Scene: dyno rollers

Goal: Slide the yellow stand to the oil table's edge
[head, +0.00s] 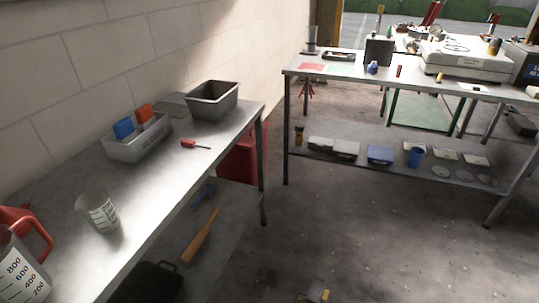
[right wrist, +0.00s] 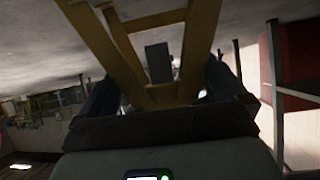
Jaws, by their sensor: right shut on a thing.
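In the right wrist view, a yellow stand (right wrist: 118,40) with flat, angled bars fills the upper middle. My right gripper (right wrist: 160,90) is shut on it, with a dark finger on each side of the bars. In the head view a small grey and yellow piece (head: 321,294) shows at the bottom edge; I cannot tell whether it is the stand or part of my gripper. The grey metal table on the left (head: 160,185), probably the oil table, carries measuring jugs. Its near right edge runs diagonally towards the bottom. My left gripper is not in view.
The table holds a clear beaker (head: 98,212), a large measuring jug (head: 20,275), a red-handled screwdriver (head: 190,144), a grey bin (head: 212,100) and a tray with blue and orange items (head: 138,141). A second workbench (head: 335,70) stands at the back right. The floor (head: 370,230) between is clear.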

